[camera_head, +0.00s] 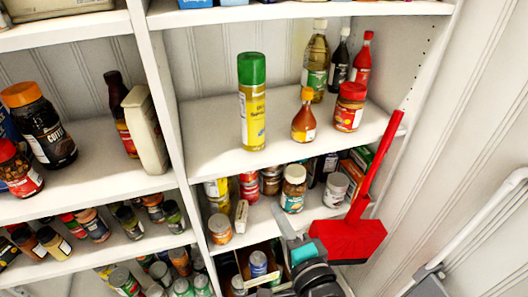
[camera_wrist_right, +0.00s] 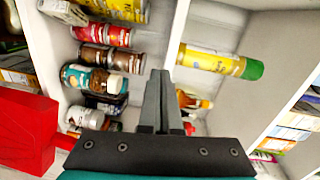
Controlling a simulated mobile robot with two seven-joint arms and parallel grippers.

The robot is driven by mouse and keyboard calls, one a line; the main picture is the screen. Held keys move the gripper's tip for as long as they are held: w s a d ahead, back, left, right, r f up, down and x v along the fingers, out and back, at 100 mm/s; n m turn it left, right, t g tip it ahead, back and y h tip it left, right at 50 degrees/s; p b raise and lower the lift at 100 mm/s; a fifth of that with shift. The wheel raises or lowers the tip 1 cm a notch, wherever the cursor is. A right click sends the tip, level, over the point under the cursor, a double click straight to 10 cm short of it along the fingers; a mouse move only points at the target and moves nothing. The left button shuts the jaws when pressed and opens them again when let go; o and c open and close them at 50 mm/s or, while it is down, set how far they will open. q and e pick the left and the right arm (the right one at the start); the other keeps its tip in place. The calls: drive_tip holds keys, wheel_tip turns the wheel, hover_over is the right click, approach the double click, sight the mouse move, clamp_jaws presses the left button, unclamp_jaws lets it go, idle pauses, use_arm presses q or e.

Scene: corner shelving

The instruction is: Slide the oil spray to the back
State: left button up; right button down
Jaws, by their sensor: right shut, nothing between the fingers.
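The oil spray, a yellow can with a green cap (camera_head: 252,110), stands upright near the front edge of the middle shelf in the head view. In the right wrist view the can (camera_wrist_right: 205,61) appears lying sideways because the camera is turned. My right gripper (camera_head: 282,222) is below that shelf's edge, in front of the lower shelf, apart from the can. Its grey fingers (camera_wrist_right: 160,100) are together with nothing between them. My left gripper is not in view.
An orange-capped sauce bottle (camera_head: 304,118), a red-lidded jar (camera_head: 348,108) and several tall bottles (camera_head: 316,65) stand right of the can. Shelf behind the can looks clear. A red dustpan-like object (camera_head: 347,238) is at the right. Jars fill the lower shelf.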

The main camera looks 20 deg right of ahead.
drive_tip(key=m+t, duration=0.1)
approach(252, 137)
drive_tip(key=w, duration=0.2)
drive_tip(key=w+f+p, duration=0.1)
drive_tip(key=w, duration=0.1)
drive_tip(key=w+f, duration=0.1)
drive_tip(key=w, duration=0.1)
drive_tip(key=shift+w+d+f, duration=0.25)
drive_tip(key=shift+w+d, duration=0.1)
idle(0.3)
drive_tip(key=shift+w+b, duration=0.3)
drive_tip(key=shift+w, duration=3.2)
drive_tip(key=shift+s, duration=0.1)
